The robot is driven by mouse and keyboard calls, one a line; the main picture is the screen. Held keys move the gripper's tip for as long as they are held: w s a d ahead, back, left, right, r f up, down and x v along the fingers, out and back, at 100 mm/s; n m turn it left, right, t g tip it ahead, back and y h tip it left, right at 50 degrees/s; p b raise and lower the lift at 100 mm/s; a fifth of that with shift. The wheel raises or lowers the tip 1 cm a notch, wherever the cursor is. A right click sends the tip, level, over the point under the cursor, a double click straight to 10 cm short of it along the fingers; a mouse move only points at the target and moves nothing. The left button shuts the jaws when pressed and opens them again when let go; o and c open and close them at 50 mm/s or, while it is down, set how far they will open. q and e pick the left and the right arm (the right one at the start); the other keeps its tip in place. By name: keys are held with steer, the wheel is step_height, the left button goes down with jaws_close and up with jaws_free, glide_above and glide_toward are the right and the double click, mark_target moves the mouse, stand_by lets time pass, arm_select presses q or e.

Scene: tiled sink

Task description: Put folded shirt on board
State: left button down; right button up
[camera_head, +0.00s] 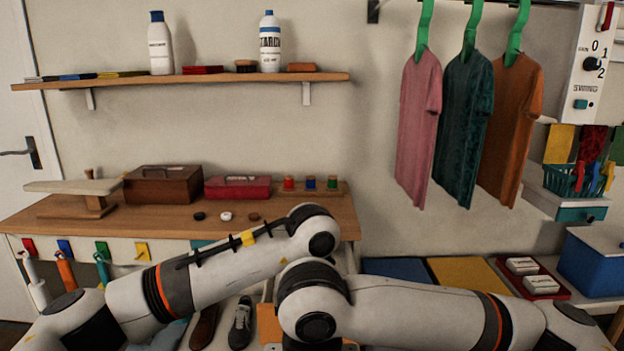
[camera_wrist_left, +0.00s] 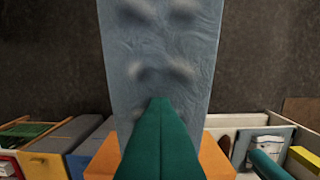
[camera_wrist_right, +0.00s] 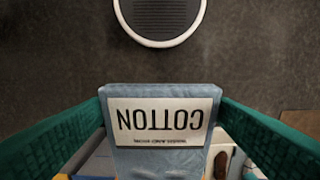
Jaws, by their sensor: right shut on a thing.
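A blue-grey folded cloth item with a white label reading COTTON (camera_wrist_right: 160,124) shows upside down in the right wrist view; I take it as the folded shirt. My right gripper (camera_wrist_right: 161,102) has its teal fingers on both sides of it and is shut on it. A blue-grey cloth surface (camera_wrist_left: 160,50) also fills the middle of the left wrist view. My left gripper (camera_wrist_left: 160,102) is shut in front of it, its fingers together; I cannot tell whether they touch it. My arms hide both grippers in the head view. A small beige-topped board (camera_head: 72,186) stands at left; I cannot tell which board is meant.
A wooden shelf top (camera_head: 130,217) holds a brown box (camera_head: 163,187) and a red box (camera_head: 237,188). Blue (camera_head: 398,268) and yellow (camera_head: 462,273) panels lie on the right bench. Shirts (camera_head: 463,125) hang above. A dark round thing with a white rim (camera_wrist_right: 160,40) is ahead.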

arm_select(q)
steer(key=w+r, duration=0.2)
steer(key=r, duration=0.9)
steer(key=w+r, duration=0.3)
steer(key=r, duration=0.9)
steer(key=shift+r, duration=0.2)
arm_select(e)
steer(key=w+r, duration=0.2)
steer(key=r, duration=0.9)
steer(key=w+r, duration=0.3)
steer(key=r, duration=0.9)
steer(key=shift+r, duration=0.2)
arm_select(q)
steer(key=shift+w, duration=0.1)
arm_select(e)
steer(key=shift+w, duration=0.1)
